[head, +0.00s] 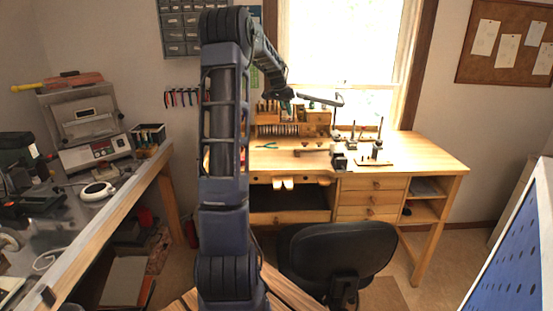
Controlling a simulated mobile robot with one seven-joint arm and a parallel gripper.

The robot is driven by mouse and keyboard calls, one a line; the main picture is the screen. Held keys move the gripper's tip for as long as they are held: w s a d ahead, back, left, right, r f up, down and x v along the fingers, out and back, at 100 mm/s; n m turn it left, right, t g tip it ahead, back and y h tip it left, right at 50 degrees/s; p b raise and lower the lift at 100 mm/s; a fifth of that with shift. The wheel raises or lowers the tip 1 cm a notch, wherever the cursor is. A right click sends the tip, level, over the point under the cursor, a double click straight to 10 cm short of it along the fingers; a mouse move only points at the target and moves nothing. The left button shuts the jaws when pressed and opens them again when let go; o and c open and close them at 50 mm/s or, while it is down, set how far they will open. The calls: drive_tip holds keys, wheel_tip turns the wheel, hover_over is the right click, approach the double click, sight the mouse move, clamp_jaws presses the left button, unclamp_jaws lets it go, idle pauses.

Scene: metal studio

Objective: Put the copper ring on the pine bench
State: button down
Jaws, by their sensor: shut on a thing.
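The pine bench (425,167) stands against the back wall under the window. It has a pale wooden top, drawers on the right and open shelves. My gripper (280,95) is at the far end of my arm, in front of the window and, in the picture, above the left part of the bench. It is small and dark here, and its fingertips are hard to see. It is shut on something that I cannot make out. I cannot pick out the copper ring anywhere in the head view.
A wooden tool rack (290,128), small tools and dark stands (375,152) are on the bench. The right end of its top is bare. A black chair (338,250) stands before it. A cluttered worktable (75,250) is at left; a blue perforated panel (520,260) is at lower right.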

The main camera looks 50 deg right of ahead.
wheel_tip(320, 180, down, 22)
drive_tip(key=shift+f, duration=0.2)
idle(0.6)
drive_tip(key=shift+f, duration=0.15)
drive_tip(key=c, duration=1.3)
unclamp_jaws()
drive_tip(key=v, duration=1.2)
drive_tip(key=shift+a, duration=0.1)
